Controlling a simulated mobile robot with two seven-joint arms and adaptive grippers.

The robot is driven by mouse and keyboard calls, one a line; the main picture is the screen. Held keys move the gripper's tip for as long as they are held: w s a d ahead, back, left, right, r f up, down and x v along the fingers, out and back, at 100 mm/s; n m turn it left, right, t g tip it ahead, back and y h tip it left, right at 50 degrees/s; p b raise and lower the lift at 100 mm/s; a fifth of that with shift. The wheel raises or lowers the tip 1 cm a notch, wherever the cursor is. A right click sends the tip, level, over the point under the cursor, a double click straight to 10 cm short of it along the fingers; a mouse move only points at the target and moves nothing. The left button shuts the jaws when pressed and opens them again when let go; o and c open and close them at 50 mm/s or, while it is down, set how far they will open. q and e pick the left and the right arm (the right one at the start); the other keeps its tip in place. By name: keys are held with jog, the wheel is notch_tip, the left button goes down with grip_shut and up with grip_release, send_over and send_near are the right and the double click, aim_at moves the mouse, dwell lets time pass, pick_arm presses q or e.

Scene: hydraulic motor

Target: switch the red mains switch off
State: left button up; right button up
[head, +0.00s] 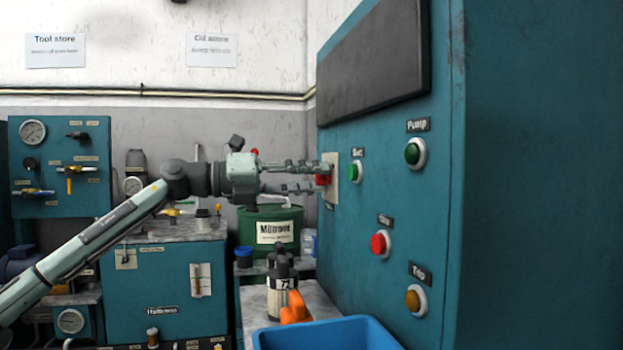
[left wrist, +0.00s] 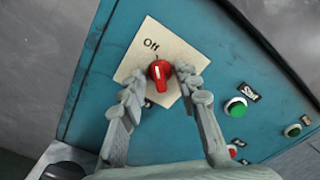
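The red mains switch (left wrist: 159,73) is a knob on a cream plate (left wrist: 178,49) on the teal cabinet. The word "Off" is printed on the plate above the knob in the left wrist view. In the head view the switch (head: 322,180) is partly covered by my left fingers. My left gripper (head: 318,177) is open, with one finger on each side of the knob. In the left wrist view gaps show between the fingers and the knob. My right gripper is in neither view.
The cabinet face also carries a green Start button (left wrist: 236,107), a green Pump button (head: 413,153), a red button (head: 380,243) and an amber button (head: 414,300). A blue bin (head: 325,335) and a green drum (head: 270,215) stand below and behind my left gripper.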

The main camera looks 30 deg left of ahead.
pick_arm(q)
jog(key=v, duration=1.2)
dwell(0.5)
dwell(0.6)
